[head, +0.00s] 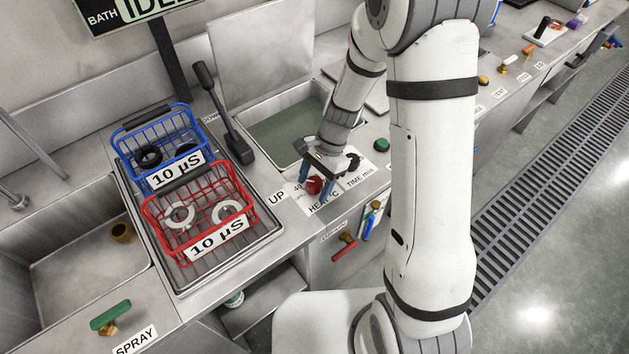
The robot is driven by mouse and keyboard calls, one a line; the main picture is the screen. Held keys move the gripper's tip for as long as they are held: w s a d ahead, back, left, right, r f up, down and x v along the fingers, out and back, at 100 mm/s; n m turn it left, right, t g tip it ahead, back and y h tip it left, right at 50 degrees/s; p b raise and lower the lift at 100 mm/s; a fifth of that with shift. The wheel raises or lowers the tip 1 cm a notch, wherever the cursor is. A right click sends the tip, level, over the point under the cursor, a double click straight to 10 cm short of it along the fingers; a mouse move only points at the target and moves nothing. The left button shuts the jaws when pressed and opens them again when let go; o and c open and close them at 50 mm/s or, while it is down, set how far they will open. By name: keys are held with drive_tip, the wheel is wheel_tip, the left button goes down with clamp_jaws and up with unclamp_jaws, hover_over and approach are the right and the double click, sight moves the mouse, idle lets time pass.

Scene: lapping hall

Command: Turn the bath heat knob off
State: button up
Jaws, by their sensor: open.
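The bath heat knob (314,184) is red and sits on a white label plate marked HEAT (322,203) on the front ledge of the bath. My gripper (322,187) points down over this knob, with its blue fingers apart on either side of it. I cannot tell whether the fingers touch the knob. The knob's pointer and its setting are too small and partly hidden to read. A black knob (354,161) stands just right of my gripper by the TIME min label. The bath (285,136) behind holds greenish liquid.
A blue basket (200,128) and a red basket (243,184) with rings stand on a tray at left. A black lever (215,100) rises beside the bath. A green button (382,145) is right of the knobs. A red-handled drain valve (344,250) sits below the ledge.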

drive_tip(key=c, duration=1)
drive_tip(key=n+g+h, duration=0.1)
drive_tip(key=n, duration=0.2)
drive_tip(key=shift+n, duration=0.4)
drive_tip(key=shift+n+g+h, duration=0.3)
drive_tip(key=shift+n+h, duration=0.5)
drive_tip(key=shift+n, duration=1.2)
drive_tip(key=o, duration=1)
